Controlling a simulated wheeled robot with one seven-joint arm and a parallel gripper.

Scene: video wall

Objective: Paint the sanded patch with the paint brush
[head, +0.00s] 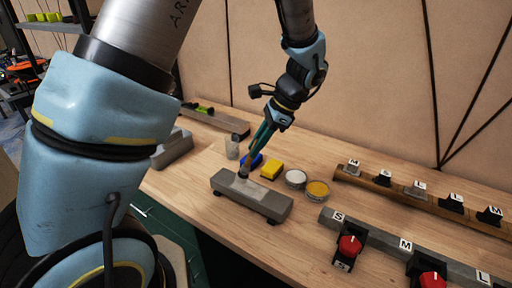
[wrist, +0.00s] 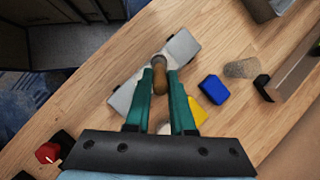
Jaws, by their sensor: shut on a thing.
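My gripper (head: 255,150) is shut on the paint brush (head: 244,169), which points down at a grey block (head: 272,205) on the wooden bench. A lighter patch (head: 244,187) shows on the block's top; it looks like the sanded patch. In the wrist view, the green fingers (wrist: 160,74) stand on both sides of the brush's wooden handle (wrist: 158,82). The grey block (wrist: 183,46) lies beyond them, partly hidden by the fingers and brush.
A blue block (head: 253,160), a yellow block (head: 271,169), a white paint tin (head: 296,178) and a yellow paint tin (head: 317,189) stand close by. Rails with lettered parts and red knobs (head: 349,245) fill the right side.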

